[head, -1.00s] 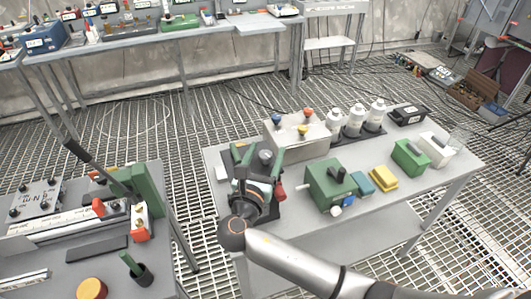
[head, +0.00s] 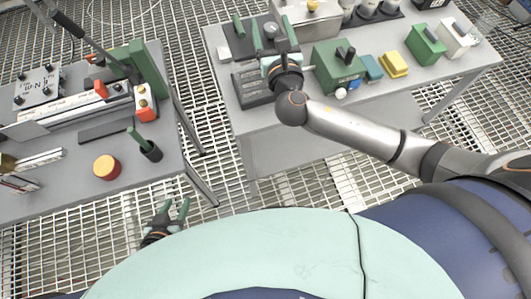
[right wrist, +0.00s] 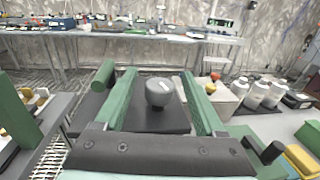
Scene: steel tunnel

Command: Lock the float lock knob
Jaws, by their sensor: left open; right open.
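A round grey knob (right wrist: 160,92) with a pale mark on its top stands on a dark plate (right wrist: 152,117) in the right wrist view. I take it to be the float lock knob. It also shows in the head view (head: 271,30). My right gripper (right wrist: 159,76) is open, its two green fingers on either side of the knob with visible gaps. The right gripper (head: 273,29) also shows over the right table in the head view. My left gripper (head: 172,208) is open and empty, low beside the left table's edge.
On the right table (head: 290,140), a green box (head: 335,68), a yellow block (head: 393,64) and white bottles (right wrist: 270,93) stand right of the knob. A green handle (right wrist: 104,73) is close left of my right gripper. The left table (head: 60,200) holds several fixtures.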

